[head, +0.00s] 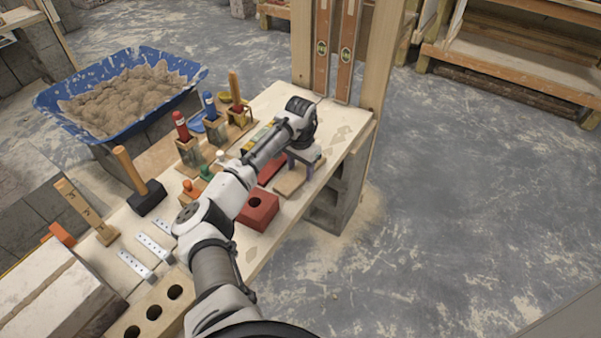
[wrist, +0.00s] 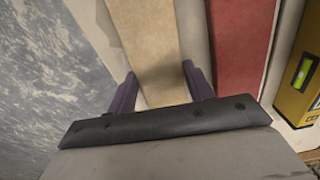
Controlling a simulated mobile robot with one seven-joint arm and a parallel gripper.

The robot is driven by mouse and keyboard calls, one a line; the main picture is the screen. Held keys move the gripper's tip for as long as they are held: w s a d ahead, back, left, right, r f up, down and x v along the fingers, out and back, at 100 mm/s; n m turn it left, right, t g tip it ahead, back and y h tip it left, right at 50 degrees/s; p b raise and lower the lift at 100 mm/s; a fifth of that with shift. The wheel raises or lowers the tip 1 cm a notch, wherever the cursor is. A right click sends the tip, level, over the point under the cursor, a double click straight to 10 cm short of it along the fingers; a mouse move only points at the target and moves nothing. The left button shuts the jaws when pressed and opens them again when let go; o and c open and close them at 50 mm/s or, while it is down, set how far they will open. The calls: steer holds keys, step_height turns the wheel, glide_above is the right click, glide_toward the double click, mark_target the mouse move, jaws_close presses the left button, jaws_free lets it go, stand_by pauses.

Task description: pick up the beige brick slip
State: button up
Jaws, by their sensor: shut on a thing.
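The beige brick slip (head: 289,181) lies near the right edge of the board bench, under my gripper (head: 303,163). In the wrist view the beige brick slip (wrist: 146,40) runs lengthwise between the two purple fingers of my gripper (wrist: 160,78). One finger is at each long side, and the gripper is shut on it. In the head view my wrist and arm hide part of the slip. I cannot tell whether it is clear of the bench.
A red brick slip (wrist: 238,45) lies close beside the right finger, with a yellow spirit level (wrist: 301,85) beyond it. A red brick with a hole (head: 258,209) sits nearer. Wooden uprights with levels (head: 346,50) stand behind. Open floor lies to the right.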

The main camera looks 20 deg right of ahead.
mark_target(300, 172)
steer(key=shift+r, duration=0.1)
step_height(300, 172, up, 20)
steer(key=shift+b, duration=0.3)
stand_by(0.3)
